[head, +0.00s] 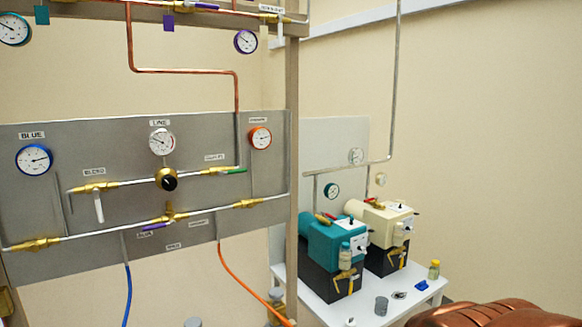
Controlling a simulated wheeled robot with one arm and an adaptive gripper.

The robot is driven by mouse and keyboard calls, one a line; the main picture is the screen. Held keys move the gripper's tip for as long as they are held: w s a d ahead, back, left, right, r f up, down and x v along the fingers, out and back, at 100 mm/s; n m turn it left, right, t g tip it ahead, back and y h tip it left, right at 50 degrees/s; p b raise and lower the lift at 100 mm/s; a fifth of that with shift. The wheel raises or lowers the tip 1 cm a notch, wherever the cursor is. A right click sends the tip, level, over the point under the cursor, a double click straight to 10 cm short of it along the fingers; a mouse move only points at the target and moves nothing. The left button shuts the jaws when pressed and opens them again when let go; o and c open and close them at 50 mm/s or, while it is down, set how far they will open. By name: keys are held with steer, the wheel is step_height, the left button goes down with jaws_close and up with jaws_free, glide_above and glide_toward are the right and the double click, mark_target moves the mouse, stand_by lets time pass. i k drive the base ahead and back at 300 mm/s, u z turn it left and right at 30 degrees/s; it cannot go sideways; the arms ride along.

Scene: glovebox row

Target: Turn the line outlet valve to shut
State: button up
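A grey panel (60,215) carries the piping, with a gauge marked LINE (162,141) and a black-knobbed regulator (167,180) below it. Right of the regulator, on the same horizontal pipe, is a brass valve with a green lever (236,170); the lever lies about along the pipe. The small label (214,157) above that valve is too small to read surely, so I cannot confirm it is the line outlet valve. Left of the regulator, a brass valve has a white lever (99,207) hanging down across its pipe.
A purple-levered valve (155,227) sits on the lower pipe. A blue gauge (34,160) and an orange gauge (260,138) flank the panel. Blue and orange hoses hang below. At right, a white table (322,312) holds teal (325,240) and cream (378,222) pumps.

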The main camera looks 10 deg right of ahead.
mark_target(220, 173)
steer(key=z, duration=0.2)
steer(key=i, duration=1.4)
steer(key=u, duration=1.35)
steer(key=k, duration=0.35)
steer(key=u, duration=1.3)
